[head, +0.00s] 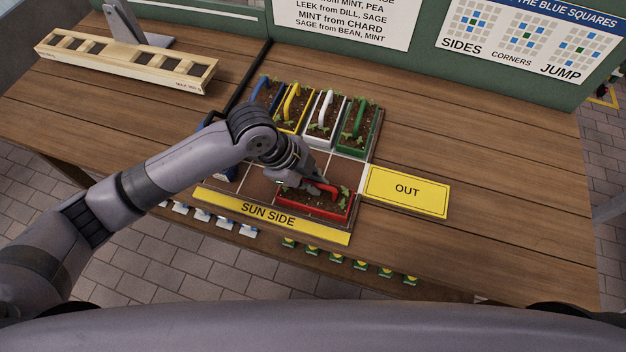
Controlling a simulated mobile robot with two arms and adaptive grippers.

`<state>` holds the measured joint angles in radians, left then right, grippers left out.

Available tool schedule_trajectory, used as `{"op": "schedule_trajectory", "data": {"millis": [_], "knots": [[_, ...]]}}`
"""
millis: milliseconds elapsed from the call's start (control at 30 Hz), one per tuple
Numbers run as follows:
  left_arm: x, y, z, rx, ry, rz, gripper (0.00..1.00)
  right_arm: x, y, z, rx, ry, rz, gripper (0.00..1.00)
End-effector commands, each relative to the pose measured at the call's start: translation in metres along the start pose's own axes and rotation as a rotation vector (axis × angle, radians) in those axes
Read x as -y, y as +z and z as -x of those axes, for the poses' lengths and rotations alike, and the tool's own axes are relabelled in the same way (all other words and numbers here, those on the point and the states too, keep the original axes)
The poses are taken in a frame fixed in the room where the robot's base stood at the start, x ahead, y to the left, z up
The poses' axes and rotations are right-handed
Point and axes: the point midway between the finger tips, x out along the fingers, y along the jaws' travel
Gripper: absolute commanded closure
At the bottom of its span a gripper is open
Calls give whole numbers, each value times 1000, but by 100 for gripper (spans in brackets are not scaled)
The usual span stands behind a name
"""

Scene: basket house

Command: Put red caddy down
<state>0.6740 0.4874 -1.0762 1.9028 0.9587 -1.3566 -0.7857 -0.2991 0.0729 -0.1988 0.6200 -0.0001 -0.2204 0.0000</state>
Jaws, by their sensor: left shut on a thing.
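The red caddy (318,208) is a small open box of dark soil with green sprouts and a red handle (322,189). It is in the front right part of the gridded tray (258,186), just behind the yellow SUN SIDE strip (268,215). My left gripper (318,186) is shut on the red handle from above. I cannot tell whether the caddy's underside touches the tray. My right gripper is not in view.
Blue (266,91), yellow (293,110), white (323,121) and green (356,126) caddies stand in the tray's back row. A yellow OUT plate (407,191) lies to the right. A wooden rack (125,62) stands at the back left. The table's right side is clear.

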Motion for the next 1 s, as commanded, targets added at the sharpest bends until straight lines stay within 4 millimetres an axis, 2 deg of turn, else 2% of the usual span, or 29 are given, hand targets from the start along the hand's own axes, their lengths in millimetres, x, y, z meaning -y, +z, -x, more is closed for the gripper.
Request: {"op": "schedule_trajectory", "data": {"millis": [133, 167, 433, 767, 867, 1000], "knots": [[0, 1, -2, -1, 0, 0, 100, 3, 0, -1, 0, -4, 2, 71], [0, 1, -2, 0, 0, 0, 90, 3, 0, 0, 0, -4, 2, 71], [0, 1, -2, 0, 0, 0, 72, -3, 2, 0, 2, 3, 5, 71], [0, 0, 0, -1, -1, 0, 72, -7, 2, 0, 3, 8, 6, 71], [1, 0, 8, -1, -3, 0, 72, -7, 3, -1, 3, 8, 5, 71], [1, 0, 33, 1, -5, -3, 72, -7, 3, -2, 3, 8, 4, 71]]}}
